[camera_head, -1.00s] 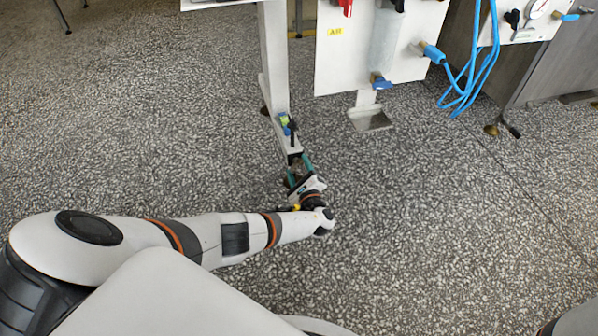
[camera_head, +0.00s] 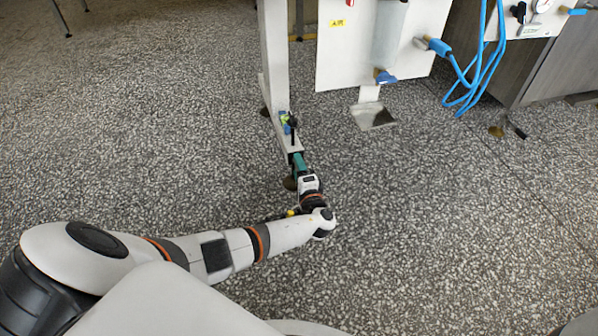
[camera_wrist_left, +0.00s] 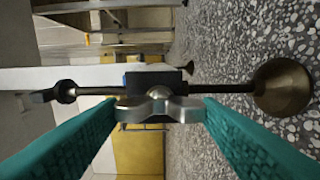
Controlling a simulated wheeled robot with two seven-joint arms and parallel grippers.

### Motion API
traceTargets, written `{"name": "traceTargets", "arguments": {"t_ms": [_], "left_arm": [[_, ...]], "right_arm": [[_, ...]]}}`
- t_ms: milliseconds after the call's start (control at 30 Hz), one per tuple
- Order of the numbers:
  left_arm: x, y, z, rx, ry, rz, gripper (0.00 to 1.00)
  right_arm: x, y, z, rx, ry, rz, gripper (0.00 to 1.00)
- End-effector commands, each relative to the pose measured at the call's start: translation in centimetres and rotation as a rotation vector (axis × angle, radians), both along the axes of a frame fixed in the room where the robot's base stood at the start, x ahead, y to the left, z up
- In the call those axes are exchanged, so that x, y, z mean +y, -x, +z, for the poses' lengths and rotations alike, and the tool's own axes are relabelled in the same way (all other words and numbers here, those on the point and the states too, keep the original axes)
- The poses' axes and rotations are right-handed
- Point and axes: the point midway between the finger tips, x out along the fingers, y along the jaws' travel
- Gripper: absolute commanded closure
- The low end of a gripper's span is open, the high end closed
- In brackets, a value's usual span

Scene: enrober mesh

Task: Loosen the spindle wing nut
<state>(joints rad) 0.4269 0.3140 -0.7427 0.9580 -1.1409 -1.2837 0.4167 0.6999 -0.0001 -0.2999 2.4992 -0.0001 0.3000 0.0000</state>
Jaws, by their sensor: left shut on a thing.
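The spindle wing nut (camera_wrist_left: 158,108), silver with two rounded wings, sits on a dark block in the middle of the left wrist view. A thin dark spindle (camera_wrist_left: 222,88) runs across the picture behind it to a round bronze foot (camera_wrist_left: 283,88) at the right. My left gripper (camera_wrist_left: 160,106) has teal ribbed fingers, one at each end of the wings, and is shut on the wing nut. In the head view my left gripper (camera_head: 299,163) is at the foot end of the pale machine leg (camera_head: 275,75); the nut cannot be made out there. My right gripper is not in view.
A white panel (camera_head: 340,70) with a clear cylinder stands behind and to the right. Blue hoses (camera_head: 480,75) hang further right. A small metal plate (camera_head: 373,116) is low beneath the panel. The speckled floor (camera_head: 430,220) around my gripper is open.

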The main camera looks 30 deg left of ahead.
Motion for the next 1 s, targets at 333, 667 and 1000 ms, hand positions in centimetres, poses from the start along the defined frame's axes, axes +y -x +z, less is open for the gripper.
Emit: {"name": "traceTargets", "arguments": {"t_ms": [333,667,1000], "left_arm": [[-0.08,0.06,-0.11,-0.025,0.026,-0.001,0.65],[-0.10,0.06,-0.12,-0.025,0.025,-0.001,0.30],[-0.09,0.05,-0.03,-0.025,0.023,-0.001,0.20]], "right_arm": [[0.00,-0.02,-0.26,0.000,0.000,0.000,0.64],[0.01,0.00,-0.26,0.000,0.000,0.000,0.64],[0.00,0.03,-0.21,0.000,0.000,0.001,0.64]]}}
